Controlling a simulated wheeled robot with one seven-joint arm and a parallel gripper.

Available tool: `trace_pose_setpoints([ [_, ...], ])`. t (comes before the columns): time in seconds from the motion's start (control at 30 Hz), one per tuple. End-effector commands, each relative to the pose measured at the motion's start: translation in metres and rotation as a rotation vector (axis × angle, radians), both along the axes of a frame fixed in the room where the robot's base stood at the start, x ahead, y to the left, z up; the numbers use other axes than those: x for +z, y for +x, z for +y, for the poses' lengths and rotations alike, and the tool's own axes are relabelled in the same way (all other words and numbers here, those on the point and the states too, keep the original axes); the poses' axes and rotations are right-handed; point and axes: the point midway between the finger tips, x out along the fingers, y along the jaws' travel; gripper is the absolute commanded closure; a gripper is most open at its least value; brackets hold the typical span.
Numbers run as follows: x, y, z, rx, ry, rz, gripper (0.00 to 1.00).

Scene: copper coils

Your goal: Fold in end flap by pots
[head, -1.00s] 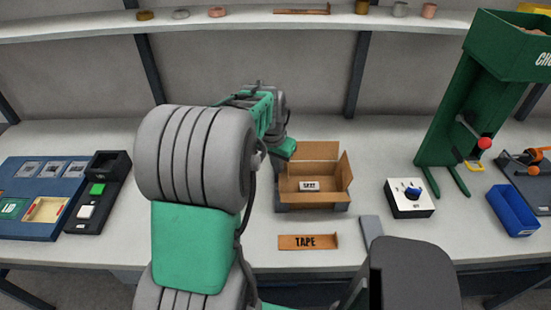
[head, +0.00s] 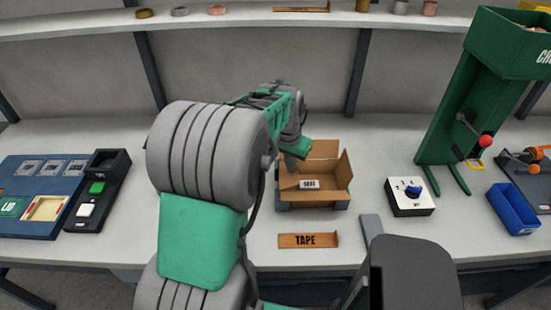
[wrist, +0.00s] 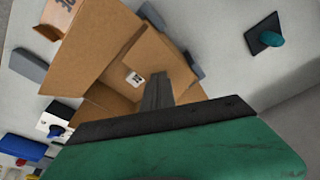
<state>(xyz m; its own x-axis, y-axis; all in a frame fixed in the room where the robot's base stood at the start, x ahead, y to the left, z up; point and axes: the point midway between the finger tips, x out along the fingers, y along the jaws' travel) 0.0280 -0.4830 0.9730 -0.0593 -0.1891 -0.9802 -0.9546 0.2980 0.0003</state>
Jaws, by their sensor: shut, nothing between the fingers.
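An open cardboard box (head: 315,200) stands on the bench, with a small white labelled item (head: 309,184) inside on its floor. Its back flap (head: 323,149) and right end flap (head: 345,167) stand up. The left end is partly hidden by my gripper (head: 291,164), so I cannot tell that flap's angle. In the wrist view, my gripper (wrist: 157,92) is shut and empty, its fingers reaching over the box beside a cardboard wall (wrist: 181,72). The box's large flap (wrist: 75,60) and the white item (wrist: 134,79) also show there. I cannot tell whether the fingers touch the cardboard.
A dial box (head: 408,203) and a green chute (head: 455,110) stand right. A teal knob on a black base (wrist: 268,38) shows in the wrist view. A shelf (head: 250,21) runs behind.

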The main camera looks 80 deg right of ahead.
Motion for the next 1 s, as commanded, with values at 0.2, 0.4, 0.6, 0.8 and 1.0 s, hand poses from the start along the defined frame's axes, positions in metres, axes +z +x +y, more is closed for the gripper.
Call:
trace_pose_setpoints([
  [0.2,0.0,0.0,0.0,0.0,0.0,0.0,1.0],
  [0.4,0.0,0.0,0.0,0.0,0.0,0.0,1.0],
  [0.6,-0.001,0.0,0.0,0.0,0.0,0.0,1.0],
  [0.8,-0.007,0.0,0.0,0.0,0.0,0.0,1.0],
  [1.0,-0.013,0.0,0.0,0.0,0.0,0.0,1.0],
])
